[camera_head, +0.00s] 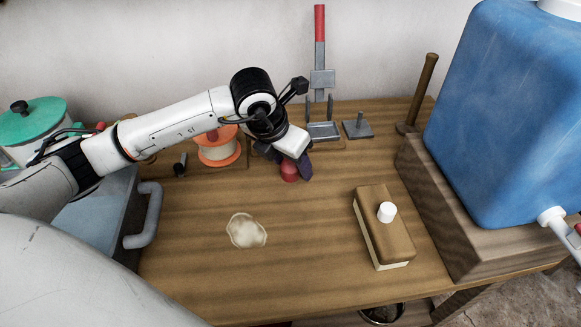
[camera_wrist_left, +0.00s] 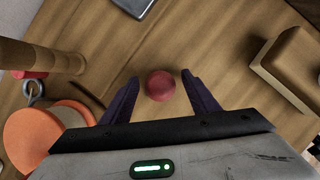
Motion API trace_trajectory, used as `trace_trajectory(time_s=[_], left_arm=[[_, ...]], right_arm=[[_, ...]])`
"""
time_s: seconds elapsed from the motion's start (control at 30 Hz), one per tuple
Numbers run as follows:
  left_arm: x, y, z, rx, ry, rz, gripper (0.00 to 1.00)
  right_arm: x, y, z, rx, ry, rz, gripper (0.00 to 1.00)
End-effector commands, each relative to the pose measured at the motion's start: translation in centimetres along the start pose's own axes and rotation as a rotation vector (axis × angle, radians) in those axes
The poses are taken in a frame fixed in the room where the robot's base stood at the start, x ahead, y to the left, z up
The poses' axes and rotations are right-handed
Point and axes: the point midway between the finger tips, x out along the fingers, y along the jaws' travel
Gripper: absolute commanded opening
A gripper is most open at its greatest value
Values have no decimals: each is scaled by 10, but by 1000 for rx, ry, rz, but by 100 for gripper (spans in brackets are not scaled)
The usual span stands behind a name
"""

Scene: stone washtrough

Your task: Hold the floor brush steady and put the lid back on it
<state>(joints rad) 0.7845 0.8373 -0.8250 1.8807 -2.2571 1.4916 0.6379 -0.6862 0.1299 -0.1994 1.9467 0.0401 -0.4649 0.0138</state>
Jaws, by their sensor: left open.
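The floor brush (camera_head: 388,235) is a brown wooden block with cream bristles, lying on the table right of centre. A white round cap-like piece (camera_head: 386,211) sits on its top; I cannot tell if this is the lid. Part of the block shows at the right of the left wrist view (camera_wrist_left: 292,62). My left gripper (camera_head: 291,166) points down at the table behind and left of the brush. Its dark purple fingers are open in the wrist view (camera_wrist_left: 160,78). A small dark red round thing (camera_wrist_left: 160,86) lies between them, apart from both. My right gripper is out of view.
A blue water tank (camera_head: 500,120) on a wooden block bounds the right. An orange spool (camera_head: 218,148), metal stands (camera_head: 323,131) and a wooden-handled tool (camera_head: 422,90) stand at the back. A pale flat patch (camera_head: 246,231) lies front centre; the surrounding tabletop is clear.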

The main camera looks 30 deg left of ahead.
Motion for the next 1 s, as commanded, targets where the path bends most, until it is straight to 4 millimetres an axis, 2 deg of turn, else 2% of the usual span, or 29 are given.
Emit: trace_trajectory(time_s=[0.17,0.4,0.43,0.73,0.87,1.0], left_arm=[[0,0,0,0,0,0,53],[0,0,0,0,0,0,13],[-1,0,0,0,0,0,11],[-7,0,4,-1,-4,-1,11],[-26,0,12,0,-7,0,11],[-53,0,24,1,-7,0,11]], right_arm=[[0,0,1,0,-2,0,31],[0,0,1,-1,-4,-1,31],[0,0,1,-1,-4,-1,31],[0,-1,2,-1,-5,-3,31],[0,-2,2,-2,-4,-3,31],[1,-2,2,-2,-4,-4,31]])
